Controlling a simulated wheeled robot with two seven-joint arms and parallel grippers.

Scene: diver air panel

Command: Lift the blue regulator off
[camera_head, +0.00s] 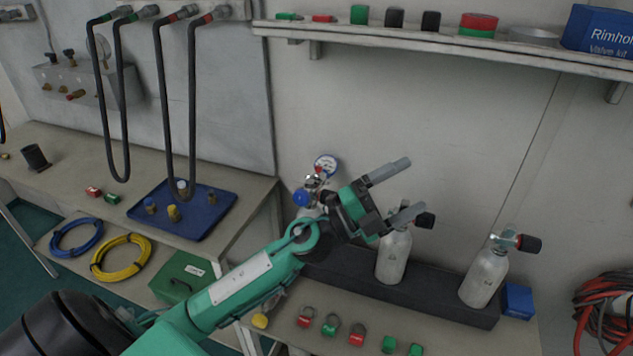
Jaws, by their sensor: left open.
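The blue regulator (302,197), with a blue knob and a round white-faced gauge (325,165), sits upright at the left end of the row of cylinders. It appears to be on top of a grey cylinder (308,212), most of which is hidden behind my left arm. My left gripper (408,186) is open and empty. Its two grey fingers point right and away from the regulator, which is just left of the gripper's body. I cannot tell whether they touch. My right gripper is not in view.
Two grey cylinders with black-knobbed valves (393,258) (483,280) stand in a dark rack (440,290) to the right. A shelf (450,45) with coloured parts crosses the wall above. A blue tray (205,222) with fittings lies on the left bench. Tagged rings lie in front.

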